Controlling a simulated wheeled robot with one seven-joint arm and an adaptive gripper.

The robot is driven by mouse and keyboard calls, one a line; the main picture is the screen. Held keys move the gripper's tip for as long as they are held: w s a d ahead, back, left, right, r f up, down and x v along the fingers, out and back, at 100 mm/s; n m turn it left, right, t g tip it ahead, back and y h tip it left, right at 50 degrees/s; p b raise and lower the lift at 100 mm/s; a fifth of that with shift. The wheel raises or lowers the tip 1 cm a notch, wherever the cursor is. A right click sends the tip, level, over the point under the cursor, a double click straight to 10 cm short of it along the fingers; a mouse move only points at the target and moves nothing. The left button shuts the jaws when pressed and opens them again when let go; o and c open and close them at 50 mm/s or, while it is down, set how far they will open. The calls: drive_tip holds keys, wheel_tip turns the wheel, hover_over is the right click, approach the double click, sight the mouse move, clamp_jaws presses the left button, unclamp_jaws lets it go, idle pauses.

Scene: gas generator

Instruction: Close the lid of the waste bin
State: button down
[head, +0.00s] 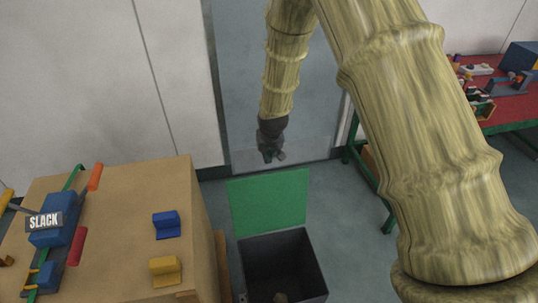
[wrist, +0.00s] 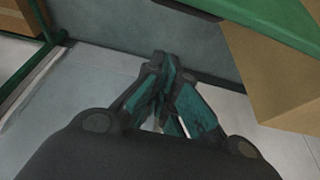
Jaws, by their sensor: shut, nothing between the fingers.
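The waste bin (head: 318,283) is a dark, square-mouthed container on the floor, seen from above in the head view. Its green lid (head: 268,200) stands open at the bin's far side, leaving the mouth uncovered. A small brownish thing lies inside the bin. My gripper (head: 270,156) hangs above and beyond the lid, apart from it in the picture. In the wrist view, the teal fingers of my gripper (wrist: 164,72) are together at the tips with nothing between them. I cannot identify the bin for certain in the wrist view.
A tan workbench (head: 120,220) with blue, yellow and red parts and a "SLACK" label stands left of the bin. A red-topped table (head: 510,112) with green legs stands at the right. Grey floor is clear to the bin's right. A wall and grey panel stand behind.

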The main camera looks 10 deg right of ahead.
wheel_tip(320, 180, down, 8)
drive_tip(key=s+p, duration=0.1)
drive_tip(key=p, duration=0.1)
drive_tip(key=shift+p, duration=0.3)
idle(0.5)
drive_tip(key=shift+r, duration=0.1)
